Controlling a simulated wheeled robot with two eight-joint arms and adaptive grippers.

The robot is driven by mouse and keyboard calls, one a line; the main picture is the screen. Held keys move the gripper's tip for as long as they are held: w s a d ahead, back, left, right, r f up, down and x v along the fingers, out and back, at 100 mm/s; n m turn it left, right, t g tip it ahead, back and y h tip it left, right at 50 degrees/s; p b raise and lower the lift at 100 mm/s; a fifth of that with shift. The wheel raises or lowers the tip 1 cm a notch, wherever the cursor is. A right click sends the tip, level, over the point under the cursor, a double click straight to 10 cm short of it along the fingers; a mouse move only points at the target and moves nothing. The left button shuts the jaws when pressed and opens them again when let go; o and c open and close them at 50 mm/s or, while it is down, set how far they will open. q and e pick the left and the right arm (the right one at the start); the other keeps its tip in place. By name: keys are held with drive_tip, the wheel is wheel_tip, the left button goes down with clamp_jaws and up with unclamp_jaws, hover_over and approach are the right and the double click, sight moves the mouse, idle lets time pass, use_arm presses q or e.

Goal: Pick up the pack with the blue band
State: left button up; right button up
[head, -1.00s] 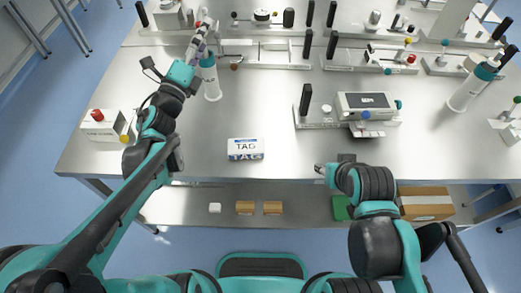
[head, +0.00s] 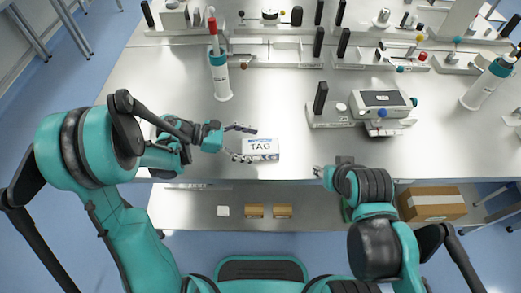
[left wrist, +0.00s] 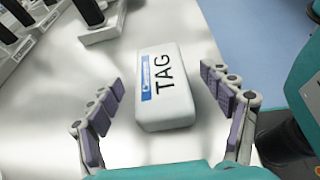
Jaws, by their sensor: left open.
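The pack with the blue band (head: 262,148) is a white block marked TAG, lying on the steel table near its front edge. In the left wrist view the pack (left wrist: 166,88) lies between the spread fingers, with the blue band along its left side. My left gripper (head: 240,143) is open at the pack's left end, and it also shows in the left wrist view (left wrist: 168,120). Its fingers appear apart from the pack. My right gripper (head: 319,171) is at the table's front edge, to the right of the pack; its jaws are too small to read.
A white bottle with a teal collar and red tip (head: 220,72) stands behind the pack. A device with a screen (head: 382,104) stands to the right. Boxes lie on the lower shelf (head: 180,208). The table around the pack is mostly clear.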

sight(267, 148)
use_arm(q)
drive_tip(key=x, duration=0.3)
drive_tip(key=shift+b, duration=0.3)
drive_tip(key=shift+a+r, duration=0.1)
drive_tip(key=c, duration=1.4)
